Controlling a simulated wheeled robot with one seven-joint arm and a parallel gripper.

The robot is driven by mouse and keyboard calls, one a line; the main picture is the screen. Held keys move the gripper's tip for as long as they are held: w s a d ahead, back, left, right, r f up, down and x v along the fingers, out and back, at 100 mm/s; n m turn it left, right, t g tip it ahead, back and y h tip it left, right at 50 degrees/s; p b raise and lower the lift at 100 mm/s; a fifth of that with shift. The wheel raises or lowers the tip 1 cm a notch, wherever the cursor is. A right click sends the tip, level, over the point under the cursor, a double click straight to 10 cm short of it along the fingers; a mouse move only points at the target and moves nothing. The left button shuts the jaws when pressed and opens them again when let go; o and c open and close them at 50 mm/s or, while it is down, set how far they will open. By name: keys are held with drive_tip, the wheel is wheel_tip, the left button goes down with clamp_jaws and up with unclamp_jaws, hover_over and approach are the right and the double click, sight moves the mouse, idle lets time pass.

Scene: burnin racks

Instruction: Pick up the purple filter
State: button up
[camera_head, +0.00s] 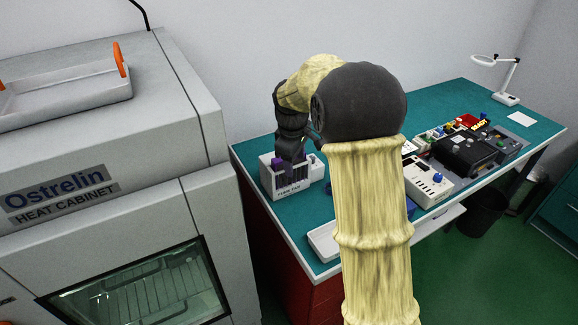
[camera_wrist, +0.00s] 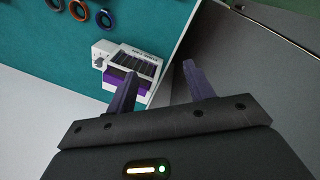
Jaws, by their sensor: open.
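A white slotted rack (camera_head: 268,184) with a printed label stands near the left end of the teal bench. It also shows in the wrist view (camera_wrist: 139,52). A purple piece, which looks like the purple filter (camera_head: 276,163), sits in it; in the wrist view a purple strip (camera_wrist: 117,74) shows along the rack's left side, partly behind my left finger. My gripper (camera_wrist: 159,64) is open and empty, its dark fingers apart over the rack's right edge. In the head view my gripper (camera_head: 290,152) is just above the rack, and its fingertips are hard to make out.
Several rings, including orange (camera_wrist: 79,10) and purple (camera_wrist: 104,18), lie on the bench beyond the rack. A grey heat cabinet (camera_head: 150,130) stands close on the left. A white tray (camera_head: 323,240) lies at the bench's front. Equipment (camera_head: 466,153) fills the right part.

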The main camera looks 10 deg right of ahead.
drive_tip(key=w+a+r+n+h+p, duration=0.1)
drive_tip(key=w+r+n+p, duration=0.1)
drive_tip(key=w+n, duration=0.3)
drive_tip(key=w+a+r+n+h+p, duration=0.1)
drive_tip(key=w+a+r+n+p, duration=0.1)
drive_tip(key=w+n, duration=0.4)
drive_tip(key=shift+w+r+g+p, duration=0.4)
drive_tip(key=shift+w+r, duration=0.1)
drive_tip(key=shift+w, duration=1.55)
drive_tip(key=shift+a, duration=0.1)
drive_tip(key=p+x, duration=0.1)
drive_tip(key=x, duration=1.1)
drive_tip(key=shift+f, duration=0.15)
drive_tip(key=p+x, duration=0.3)
drive_tip(key=x, duration=0.1)
drive_tip(key=shift+s+f, duration=0.15)
drive_tip(key=shift+s, duration=0.1)
drive_tip(key=shift+f, duration=0.45)
